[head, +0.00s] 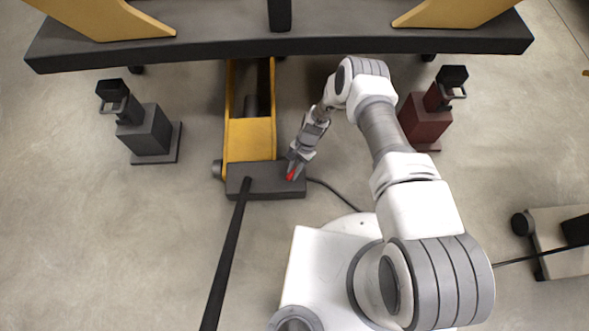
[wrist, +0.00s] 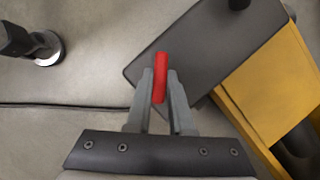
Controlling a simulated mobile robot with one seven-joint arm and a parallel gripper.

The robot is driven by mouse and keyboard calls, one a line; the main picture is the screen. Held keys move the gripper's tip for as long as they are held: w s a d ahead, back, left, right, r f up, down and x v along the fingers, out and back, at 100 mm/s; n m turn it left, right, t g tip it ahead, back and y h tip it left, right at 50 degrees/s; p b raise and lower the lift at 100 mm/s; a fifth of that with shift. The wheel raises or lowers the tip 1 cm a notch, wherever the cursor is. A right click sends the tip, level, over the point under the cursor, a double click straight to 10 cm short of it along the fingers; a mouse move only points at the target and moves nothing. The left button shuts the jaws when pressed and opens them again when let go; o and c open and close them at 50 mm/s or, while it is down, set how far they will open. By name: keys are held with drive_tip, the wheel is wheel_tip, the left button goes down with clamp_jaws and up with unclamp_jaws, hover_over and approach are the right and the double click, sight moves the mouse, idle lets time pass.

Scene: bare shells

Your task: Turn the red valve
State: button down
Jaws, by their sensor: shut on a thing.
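The red valve (head: 291,174) is a small red bar on top of the dark grey block at the front end of a yellow floor jack. In the wrist view the red valve (wrist: 160,76) stands between the two grey fingers. My gripper (head: 296,168) reaches down to it from above; in the wrist view my gripper (wrist: 160,98) is shut on the valve, one finger on each side. The valve's lower part is hidden by the fingers. The dark block (head: 262,187) shows behind it in the wrist view (wrist: 205,45).
A black handle bar (head: 228,250) slants from the block toward the front. The jack's yellow frame (head: 250,138) runs back under a dark beam (head: 330,45). A grey stand (head: 148,132) is at left, a dark red stand (head: 424,120) at right. A black hose (head: 335,193) lies on the floor.

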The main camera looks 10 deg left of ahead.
drive_tip(key=n+h, duration=0.1)
drive_tip(key=n, duration=0.3)
drive_tip(key=shift+a+n+g+h, duration=0.15)
drive_tip(key=shift+n+g+h, duration=0.15)
drive_tip(key=shift+h, duration=0.1)
drive_tip(key=n+h, duration=0.1)
drive_tip(key=n, duration=0.3)
drive_tip(key=shift+a+h, duration=0.1)
drive_tip(key=shift+h, duration=0.3)
drive_tip(key=shift+n, duration=0.5)
drive_tip(key=c, duration=0.8)
unclamp_jaws()
drive_tip(key=p+v, duration=0.4)
drive_tip(key=v, duration=1.3)
drive_tip(key=shift+r, duration=0.25)
drive_tip(key=shift+a, duration=0.15)
